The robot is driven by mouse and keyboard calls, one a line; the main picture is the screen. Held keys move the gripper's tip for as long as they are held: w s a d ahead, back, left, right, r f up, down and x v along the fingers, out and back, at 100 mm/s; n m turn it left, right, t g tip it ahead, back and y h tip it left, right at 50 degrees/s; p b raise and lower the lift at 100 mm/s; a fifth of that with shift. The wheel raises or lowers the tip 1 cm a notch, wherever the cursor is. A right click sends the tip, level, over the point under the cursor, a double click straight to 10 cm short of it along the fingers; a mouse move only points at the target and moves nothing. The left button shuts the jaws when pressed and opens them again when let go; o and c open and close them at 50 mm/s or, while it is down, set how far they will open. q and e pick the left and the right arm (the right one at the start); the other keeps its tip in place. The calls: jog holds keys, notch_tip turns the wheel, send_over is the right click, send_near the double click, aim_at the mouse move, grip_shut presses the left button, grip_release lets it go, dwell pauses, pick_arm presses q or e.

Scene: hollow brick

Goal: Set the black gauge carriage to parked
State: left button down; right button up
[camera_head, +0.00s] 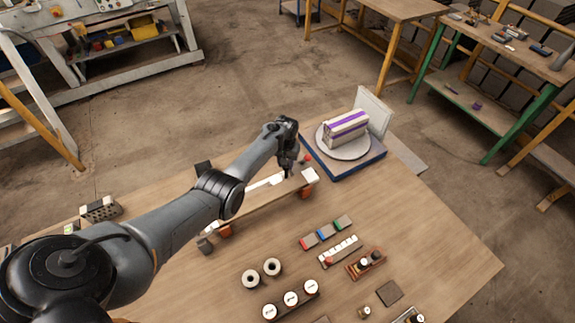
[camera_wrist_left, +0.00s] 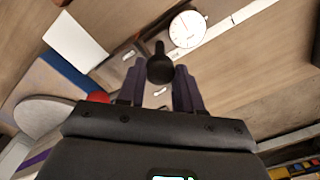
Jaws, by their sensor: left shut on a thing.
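A wooden beam (camera_head: 258,198) with a white scale strip stands on orange-brown feet across the table. In the left wrist view, the left gripper (camera_wrist_left: 160,80) is shut on a black knob (camera_wrist_left: 160,64), taken as the gauge carriage's handle. A round white dial gauge (camera_wrist_left: 187,29) shows just beyond the knob, beside the white strip. The carriage body is mostly hidden by my gripper. My right gripper is not in view.
A white hollow brick with purple bands (camera_head: 345,128) sits on a round plate (camera_head: 341,154) over a blue base (camera_head: 350,171), behind the beam's right end. In front are coloured blocks (camera_head: 325,232), rings (camera_head: 272,267) and small white dials (camera_head: 291,299).

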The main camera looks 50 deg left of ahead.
pick_arm(q)
jog(key=c, duration=1.1)
grip_release()
jog(key=shift+w, duration=0.1)
jog(key=o, duration=0.3)
jog(key=shift+w, duration=0.2)
jog(key=shift+o, duration=0.2)
jog(key=shift+s, duration=0.1)
jog(key=shift+r+p, duration=0.3)
jog(key=shift+r, duration=0.3)
notch_tip(320, 180, up, 10)
jog(key=p, duration=0.2)
jog(key=shift+f, duration=0.2)
